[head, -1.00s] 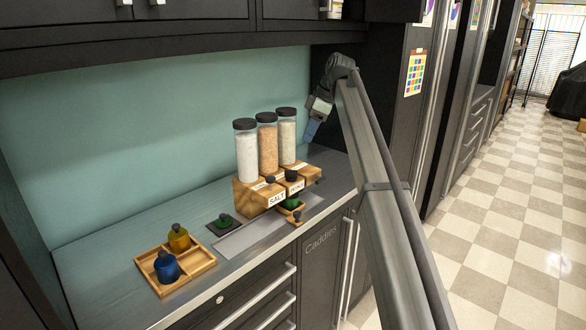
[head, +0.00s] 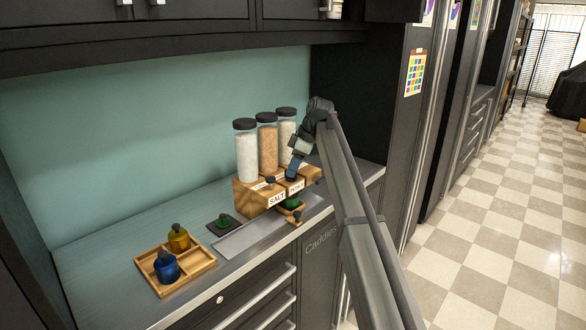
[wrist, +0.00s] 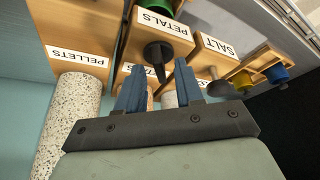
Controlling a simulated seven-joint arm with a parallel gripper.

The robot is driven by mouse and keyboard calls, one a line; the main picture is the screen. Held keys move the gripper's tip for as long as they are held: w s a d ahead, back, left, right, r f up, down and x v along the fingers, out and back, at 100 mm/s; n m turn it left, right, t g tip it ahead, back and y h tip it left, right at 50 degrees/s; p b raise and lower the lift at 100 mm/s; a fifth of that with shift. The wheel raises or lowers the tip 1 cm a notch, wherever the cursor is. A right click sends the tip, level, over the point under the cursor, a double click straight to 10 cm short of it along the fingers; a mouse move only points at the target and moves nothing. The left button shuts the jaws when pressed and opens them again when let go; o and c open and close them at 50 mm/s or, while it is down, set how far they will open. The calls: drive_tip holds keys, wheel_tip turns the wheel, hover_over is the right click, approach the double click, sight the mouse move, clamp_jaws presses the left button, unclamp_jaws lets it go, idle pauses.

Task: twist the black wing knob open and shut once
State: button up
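A wooden dispenser block (head: 250,203) on the counter carries three clear cylinders with dark lids. In the wrist view, labels read PELLETS, PETALS and SALT. A black knob (wrist: 158,52) sticks out from the PETALS section, and a second dark knob (wrist: 219,88) is by the SALT section; it also shows in the head view (head: 270,180). My gripper (wrist: 160,66) is open, its two blue fingers on either side of the PETALS knob in the picture. I cannot tell whether they touch it. In the head view, my gripper (head: 291,175) is over the middle section and hides that knob.
A wooden tray (head: 205,262) holds a yellow jar (head: 179,239) and a blue jar (head: 166,268) at the left. A green item (head: 223,220) lies on a dark mat. A green-filled small container (head: 291,203) stands just below the dispenser's front. The counter's left part is clear.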

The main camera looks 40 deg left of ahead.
drive_tip(key=shift+a+f, duration=0.1)
drive_tip(key=shift+f, duration=0.2)
clamp_jaws()
